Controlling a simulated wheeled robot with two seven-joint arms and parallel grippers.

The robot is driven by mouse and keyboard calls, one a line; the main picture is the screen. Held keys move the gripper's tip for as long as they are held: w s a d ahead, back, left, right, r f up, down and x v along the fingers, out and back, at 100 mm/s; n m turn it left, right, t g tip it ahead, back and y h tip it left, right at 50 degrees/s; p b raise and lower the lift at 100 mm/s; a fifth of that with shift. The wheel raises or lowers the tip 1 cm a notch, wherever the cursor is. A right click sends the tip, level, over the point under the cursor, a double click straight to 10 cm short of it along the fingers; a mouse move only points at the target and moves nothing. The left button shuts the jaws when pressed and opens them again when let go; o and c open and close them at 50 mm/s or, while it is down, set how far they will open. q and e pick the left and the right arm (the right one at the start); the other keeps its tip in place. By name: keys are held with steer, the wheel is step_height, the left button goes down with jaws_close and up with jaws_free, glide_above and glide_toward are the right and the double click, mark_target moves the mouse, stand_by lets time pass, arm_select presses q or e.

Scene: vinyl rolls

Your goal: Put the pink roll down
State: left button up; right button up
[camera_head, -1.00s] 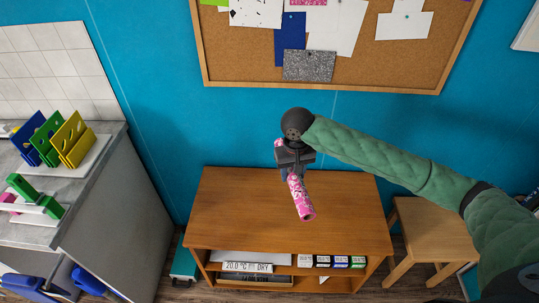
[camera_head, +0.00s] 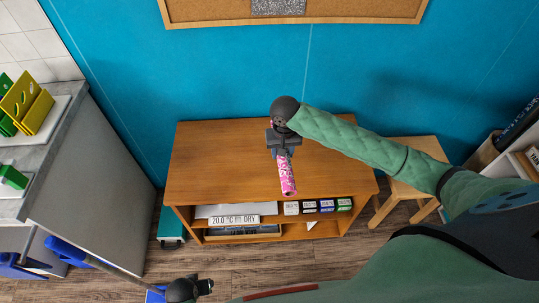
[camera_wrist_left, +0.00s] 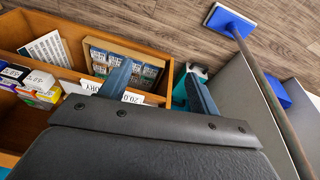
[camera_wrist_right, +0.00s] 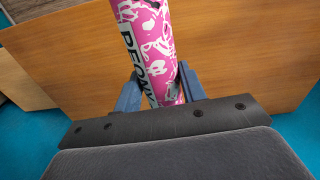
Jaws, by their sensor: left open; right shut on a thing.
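The pink roll (camera_head: 286,176) has a white pattern and is held by my right gripper (camera_head: 281,152) over the wooden cabinet top (camera_head: 215,160). In the right wrist view the pink roll (camera_wrist_right: 150,40) sits between the two fingers of the right gripper (camera_wrist_right: 160,92), with dark lettering on its side. I cannot tell whether the roll touches the cabinet top. My left gripper (camera_head: 205,287) is low at the bottom of the head view, in front of the cabinet. In the left wrist view the left gripper (camera_wrist_left: 158,85) is open and empty.
The cabinet shelf holds a "20.0 °C DRY" sign (camera_head: 235,220) and several small boxes (camera_head: 318,207). A wooden stool (camera_head: 415,180) stands right of the cabinet. A grey counter (camera_head: 75,180) stands at left with yellow and green holders (camera_head: 32,105). Most of the cabinet top is clear.

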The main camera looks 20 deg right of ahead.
steer(key=shift+w+d+f, duration=0.1)
steer(key=shift+w+d, duration=0.4)
steer(key=shift+w, duration=0.25)
arm_select(q)
step_height(320, 180, up, 4)
steer(key=s+g, duration=0.1)
arm_select(e)
steer(key=shift+w+m, duration=0.1)
steer(key=shift+m, duration=0.2)
steer(key=shift+w+a, duration=0.1)
steer(key=p, duration=0.3)
glide_above(255, 160)
step_height(255, 160, down, 7)
steer(key=shift+r, duration=0.15)
steer(key=shift+f, duration=0.5)
arm_select(q)
steer(key=s+a+f, duration=0.1)
steer(key=f, duration=0.6)
steer(key=s+a+f+p, duration=0.1)
steer(key=s+f, duration=0.1)
steer(key=f, duration=0.6)
steer(key=shift+s+a+g+y, duration=0.3)
steer(key=shift+a, duration=0.05)
arm_select(e)
steer(key=shift+f, duration=1.65)
steer(key=shift+f, duration=0.1)
steer(key=o, duration=1.1)
steer(key=shift+o, duration=0.2)
